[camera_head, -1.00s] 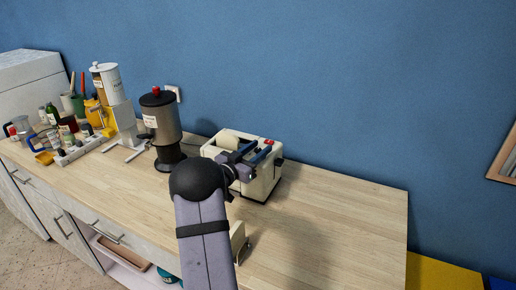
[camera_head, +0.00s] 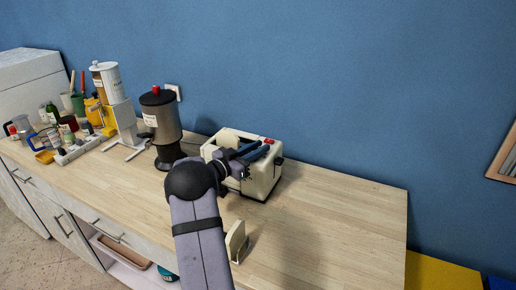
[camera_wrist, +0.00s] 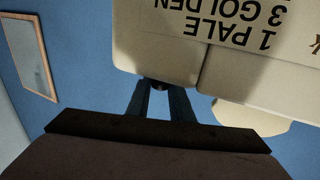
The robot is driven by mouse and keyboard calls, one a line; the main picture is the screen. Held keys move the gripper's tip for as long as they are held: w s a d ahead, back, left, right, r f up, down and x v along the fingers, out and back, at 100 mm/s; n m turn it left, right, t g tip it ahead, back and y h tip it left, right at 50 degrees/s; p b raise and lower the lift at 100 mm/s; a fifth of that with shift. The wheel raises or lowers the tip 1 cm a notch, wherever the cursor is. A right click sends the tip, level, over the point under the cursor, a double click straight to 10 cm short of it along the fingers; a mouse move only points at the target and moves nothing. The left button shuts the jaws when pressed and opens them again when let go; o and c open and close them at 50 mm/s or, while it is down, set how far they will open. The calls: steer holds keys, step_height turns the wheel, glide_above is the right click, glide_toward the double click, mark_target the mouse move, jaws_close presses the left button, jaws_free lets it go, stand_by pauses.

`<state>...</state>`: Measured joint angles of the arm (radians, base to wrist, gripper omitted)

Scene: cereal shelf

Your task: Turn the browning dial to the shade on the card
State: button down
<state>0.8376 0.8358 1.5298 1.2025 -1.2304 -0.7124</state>
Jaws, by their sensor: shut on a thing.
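A cream toaster (camera_head: 262,178) stands on the counter near the wall, with a slice of bread in its top. My gripper (camera_head: 262,150) is at the toaster, partly hidden by my arm. In the wrist view the fingers (camera_wrist: 159,100) are close together on a small dark knob (camera_wrist: 157,84) at the toaster's edge. Mostly hidden by the fingers, it may be the browning dial; its setting cannot be read. Upside-down print (camera_wrist: 225,20) on the toaster reads "1 PALE" and "3 GOLDEN". A small cream upright piece (camera_head: 236,240), possibly the card, stands in front; its face is not legible.
A dark dispenser with a red knob (camera_head: 160,120) stands close left of the toaster. A white canister dispenser (camera_head: 109,85), bottles and jars fill the counter's left. The counter (camera_head: 345,215) is clear to the right. The blue wall rises behind.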

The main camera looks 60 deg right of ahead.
steer(key=shift+f+m+g+y, duration=0.1)
steer(key=shift+m+g+y, duration=1.2)
steer(key=shift+g, duration=0.8)
steer(key=shift+m+g+b, duration=0.3)
steer(key=shift+m+b, duration=0.05)
steer(key=shift+m, duration=0.15)
steer(key=shift+m+g+y, duration=0.3)
steer(key=shift+g+y, duration=0.1)
steer(key=c, duration=1.6)
jaws_free()
steer(key=shift+c, duration=0.2)
steer(key=shift+w+a+b, duration=0.4)
steer(key=shift+a+b, duration=0.05)
steer(key=b+v, duration=0.2)
steer(key=v, duration=0.4)
